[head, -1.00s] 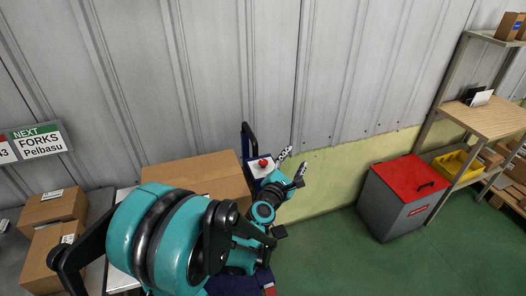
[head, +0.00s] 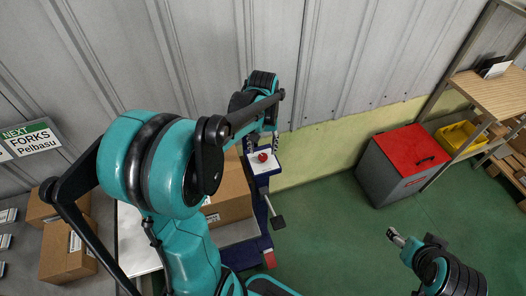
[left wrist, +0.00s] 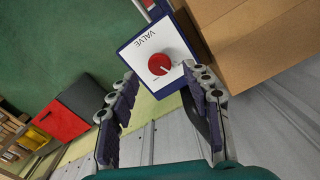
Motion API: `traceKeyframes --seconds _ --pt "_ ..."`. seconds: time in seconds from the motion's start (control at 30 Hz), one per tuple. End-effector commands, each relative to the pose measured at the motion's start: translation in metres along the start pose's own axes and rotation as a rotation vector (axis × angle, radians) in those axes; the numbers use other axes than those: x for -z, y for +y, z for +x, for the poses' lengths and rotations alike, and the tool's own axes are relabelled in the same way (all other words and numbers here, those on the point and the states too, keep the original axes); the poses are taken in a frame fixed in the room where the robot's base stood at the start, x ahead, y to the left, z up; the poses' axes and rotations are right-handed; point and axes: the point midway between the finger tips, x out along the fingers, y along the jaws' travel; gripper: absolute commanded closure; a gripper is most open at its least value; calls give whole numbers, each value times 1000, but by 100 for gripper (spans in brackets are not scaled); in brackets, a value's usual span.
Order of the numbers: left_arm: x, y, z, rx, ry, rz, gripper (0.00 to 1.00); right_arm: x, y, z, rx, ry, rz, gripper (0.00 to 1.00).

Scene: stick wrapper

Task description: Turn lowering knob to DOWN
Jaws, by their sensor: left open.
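The red knob (head: 262,157) sits on a small white panel (head: 257,168) atop a blue post. In the left wrist view the red knob (left wrist: 159,64) shows on the white panel (left wrist: 139,52) marked VALVE, upside down. A pale pointer line on it points right in that view; smaller marks are too small to read. My left gripper (head: 263,143) is open above the panel. Its two fingers (left wrist: 158,80) stand on either side of the knob in the wrist view, apart from it. My right gripper (head: 395,236) is at the lower right, far from the knob; its jaw opening is unclear.
Cardboard boxes (head: 232,194) stand left of the post. A metal wall runs behind. A grey bin with a red lid (head: 411,147) and a shelf with a yellow tray (head: 456,135) are at the right. Green floor between is free.

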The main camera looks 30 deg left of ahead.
Motion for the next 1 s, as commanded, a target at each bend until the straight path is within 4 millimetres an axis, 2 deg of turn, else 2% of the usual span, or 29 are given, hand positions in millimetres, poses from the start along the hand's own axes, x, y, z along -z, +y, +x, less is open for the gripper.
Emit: traceKeyframes --seconds 0.03,0.2,0.57,0.77,1.0 --pt "0 0 11 -1 0 0 51 -2 0 3 0 0 0 35" --pt "0 0 31 -1 1 -1 51 -5 0 7 0 0 0 35" --pt "0 1 36 -2 1 -1 51 -5 0 7 0 0 0 35" --pt "0 1 36 -2 2 -2 100 -5 0 7 0 0 0 35" --pt "0 1 36 -2 1 5 100 -5 0 7 0 0 0 35"
